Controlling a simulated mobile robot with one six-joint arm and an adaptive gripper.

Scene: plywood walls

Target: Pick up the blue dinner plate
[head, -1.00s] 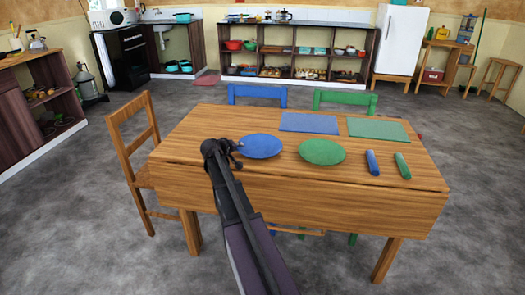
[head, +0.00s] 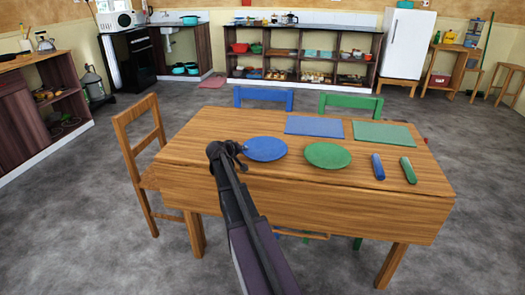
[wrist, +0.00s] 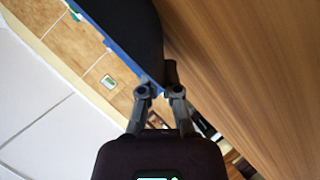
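The blue dinner plate (head: 266,149) is on the left part of the table's front half in the head view. My gripper (head: 226,151) is at the plate's left rim. In the wrist view the plate (wrist: 125,28) is a dark, shadowed face with a thin blue edge, running down to the fingertips. My gripper (wrist: 160,88) also shows there, its fingers drawn close together with the plate's rim between them. It looks shut on the rim. Whether the plate is clear of the tabletop cannot be told.
The wooden table (head: 200,178) also bears a green plate (head: 328,155) close on the right, blue (head: 378,167) and green (head: 408,170) rolled items, and blue (head: 314,126) and green (head: 384,134) mats behind. A wooden chair (head: 139,150) stands at the left end.

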